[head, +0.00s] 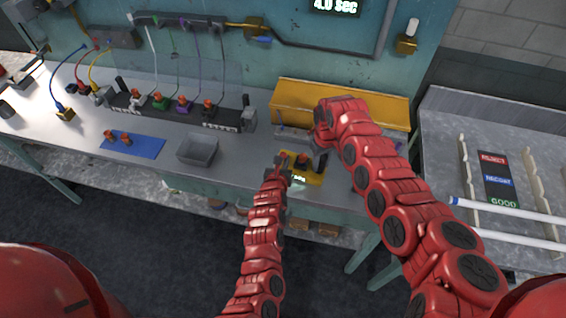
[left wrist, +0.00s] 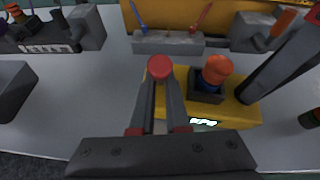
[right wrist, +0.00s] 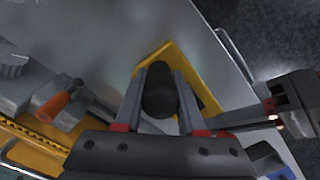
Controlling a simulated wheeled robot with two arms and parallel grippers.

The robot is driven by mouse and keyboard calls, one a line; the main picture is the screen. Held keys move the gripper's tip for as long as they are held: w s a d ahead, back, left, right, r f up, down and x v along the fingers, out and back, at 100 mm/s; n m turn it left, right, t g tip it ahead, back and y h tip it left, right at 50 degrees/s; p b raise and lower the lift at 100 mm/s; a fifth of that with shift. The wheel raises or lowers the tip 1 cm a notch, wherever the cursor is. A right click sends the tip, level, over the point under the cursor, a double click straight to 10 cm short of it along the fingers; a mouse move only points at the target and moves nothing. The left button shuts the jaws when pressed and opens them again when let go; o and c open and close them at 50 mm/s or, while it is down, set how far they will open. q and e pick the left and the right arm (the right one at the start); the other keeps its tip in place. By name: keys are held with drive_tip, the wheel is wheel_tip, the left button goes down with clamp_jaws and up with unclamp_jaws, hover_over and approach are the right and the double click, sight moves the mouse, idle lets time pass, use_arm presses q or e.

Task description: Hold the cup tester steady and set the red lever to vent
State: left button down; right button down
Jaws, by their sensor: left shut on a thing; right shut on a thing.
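The cup tester is a yellow block (head: 314,178) near the front edge of the bench, with a small lit display. It also shows in the left wrist view (left wrist: 238,116). An orange-red cup (left wrist: 217,68) sits in its black socket. The red lever's round knob (left wrist: 160,68) is between my left gripper's fingertips (left wrist: 160,82), which are shut on it. A black upright post (right wrist: 158,92) rises from the tester's right end. My right gripper (right wrist: 160,78) is shut around this post. The lever's setting marks cannot be read.
A yellow bin (head: 340,105) stands behind the tester, with a grey rack (left wrist: 168,43) between. A grey tray (head: 198,150) and a blue mat (head: 132,148) with orange-red cups lie to the left. A side table (head: 450,110) with tubes and a sorting label stands right.

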use_arm(q)
drive_tip(key=shift+w+r, duration=0.25)
drive_tip(key=shift+r, duration=0.25)
use_arm(e)
drive_tip(key=shift+s+f, duration=0.15)
drive_tip(key=shift+s, duration=0.05)
use_arm(q)
drive_tip(key=c, duration=0.7)
unclamp_jaws()
drive_tip(key=shift+s+f, duration=0.1)
drive_tip(key=shift+f, duration=0.1)
drive_tip(key=shift+s, duration=0.1)
drive_tip(key=shift+s, duration=0.55)
drive_tip(key=v, duration=1.1)
drive_tip(key=shift+w+a, duration=0.1)
use_arm(e)
drive_tip(key=shift+d, duration=0.1)
